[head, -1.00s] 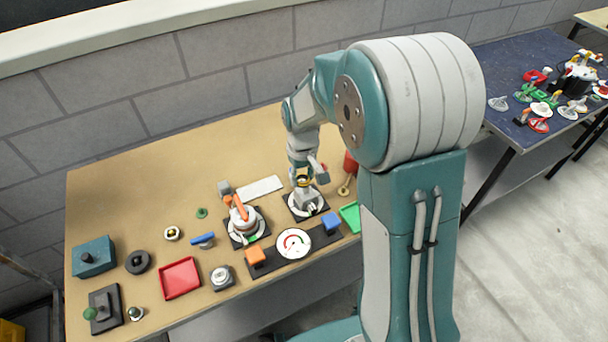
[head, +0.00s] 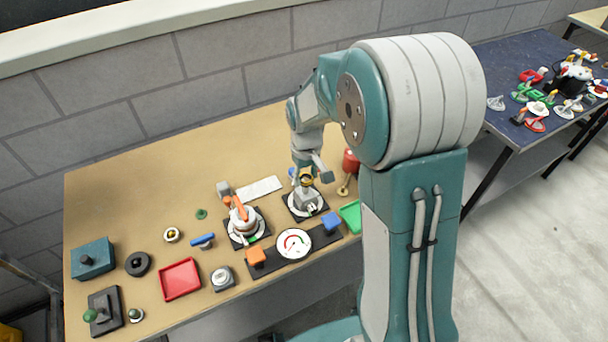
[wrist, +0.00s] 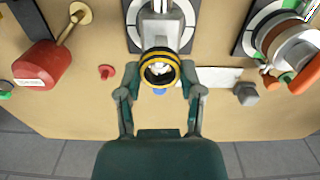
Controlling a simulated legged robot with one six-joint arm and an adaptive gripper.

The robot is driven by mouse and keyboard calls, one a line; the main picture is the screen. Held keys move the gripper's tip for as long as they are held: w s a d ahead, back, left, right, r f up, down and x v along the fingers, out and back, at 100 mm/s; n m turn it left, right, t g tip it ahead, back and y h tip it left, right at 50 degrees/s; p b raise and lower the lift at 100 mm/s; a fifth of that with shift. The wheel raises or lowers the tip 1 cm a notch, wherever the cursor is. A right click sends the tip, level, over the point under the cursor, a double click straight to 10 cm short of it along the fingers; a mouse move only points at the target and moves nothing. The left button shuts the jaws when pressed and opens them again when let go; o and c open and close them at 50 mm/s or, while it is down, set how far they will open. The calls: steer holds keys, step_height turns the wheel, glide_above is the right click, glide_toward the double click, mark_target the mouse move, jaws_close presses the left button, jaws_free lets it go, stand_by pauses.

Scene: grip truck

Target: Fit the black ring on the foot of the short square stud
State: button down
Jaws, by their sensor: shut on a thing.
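My gripper (wrist: 158,88) is shut on a black ring with yellow bands (wrist: 160,67), held between its two fingertips. In the head view the ring (head: 306,176) is just above a grey square stud (head: 305,197), which stands on a round white dial on a black plate (head: 293,213). In the wrist view the grey stud (wrist: 158,28) rises behind the ring, and its upper end lies close to or inside the ring's opening. I cannot tell whether the ring is around the stud or only in front of it. The stud's foot is partly hidden.
A second black plate bears an orange-handled device (head: 240,218) to the left. A red cylinder (head: 350,162) and brass part (head: 344,188) are close on the right. A white strip (head: 260,188) and grey block (head: 223,188) lie behind. Bare table lies at the back left.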

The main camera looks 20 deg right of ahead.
mark_target(305, 187)
steer(key=shift+d, duration=0.1)
steer(key=shift+f, duration=2.25)
stand_by(1.4)
steer(key=shift+c, duration=0.8)
jaws_free()
steer(key=shift+o, duration=0.8)
steer(key=shift+r, duration=3.8)
